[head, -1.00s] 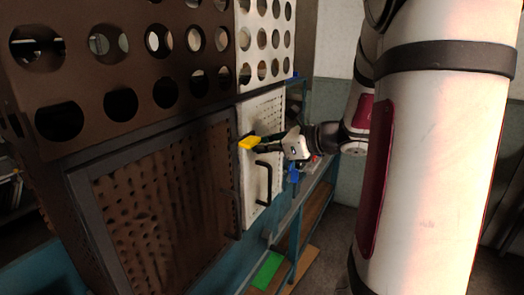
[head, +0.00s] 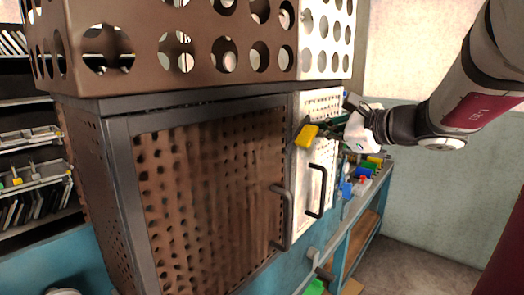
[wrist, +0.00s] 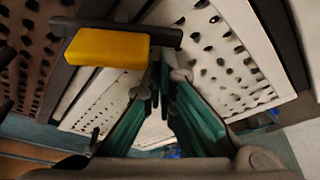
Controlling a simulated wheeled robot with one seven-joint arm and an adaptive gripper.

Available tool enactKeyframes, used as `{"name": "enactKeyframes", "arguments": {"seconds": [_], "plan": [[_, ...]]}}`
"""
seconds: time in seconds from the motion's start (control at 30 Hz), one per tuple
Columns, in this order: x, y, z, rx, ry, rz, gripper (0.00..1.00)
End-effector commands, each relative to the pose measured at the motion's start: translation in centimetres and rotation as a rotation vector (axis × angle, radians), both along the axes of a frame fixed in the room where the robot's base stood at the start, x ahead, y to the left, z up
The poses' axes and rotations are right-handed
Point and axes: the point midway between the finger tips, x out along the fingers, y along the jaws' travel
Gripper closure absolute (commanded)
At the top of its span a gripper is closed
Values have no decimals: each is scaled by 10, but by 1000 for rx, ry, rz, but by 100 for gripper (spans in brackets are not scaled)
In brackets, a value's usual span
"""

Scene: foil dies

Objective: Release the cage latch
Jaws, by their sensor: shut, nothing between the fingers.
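The cage latch has a yellow handle (head: 306,135) on a dark bar, at the seam between the brown perforated door (head: 210,190) and the white perforated door (head: 318,160). In the wrist view the yellow handle (wrist: 108,47) is large at upper left, its dark bar running right above my fingertips. My gripper (head: 327,128) is in front of the white door, just right of the handle. In the wrist view my gripper (wrist: 164,75) has its green-padded fingers converging beside the bar, shut and empty. I cannot tell whether they touch the latch.
Dark pull handles (head: 283,217) and (head: 317,190) stick out of the two doors. A brown guard with round holes (head: 180,40) stands above. A blue bench (head: 345,225) with small coloured items is at right; shelves (head: 32,150) are at left. Floor at lower right is clear.

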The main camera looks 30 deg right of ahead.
Motion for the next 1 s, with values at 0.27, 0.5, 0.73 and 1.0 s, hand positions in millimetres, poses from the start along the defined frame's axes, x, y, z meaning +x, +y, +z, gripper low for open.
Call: {"name": "enactKeyframes", "arguments": {"seconds": [0.27, 0.5, 0.73, 1.0], "plan": [[2, 3, 5, -208, -78, 2, 100], [0, 6, 12, -377, -139, 2, 100], [-2, 9, 18, -532, -196, 3, 100], [-4, 14, 25, -689, -254, 2, 100]]}}
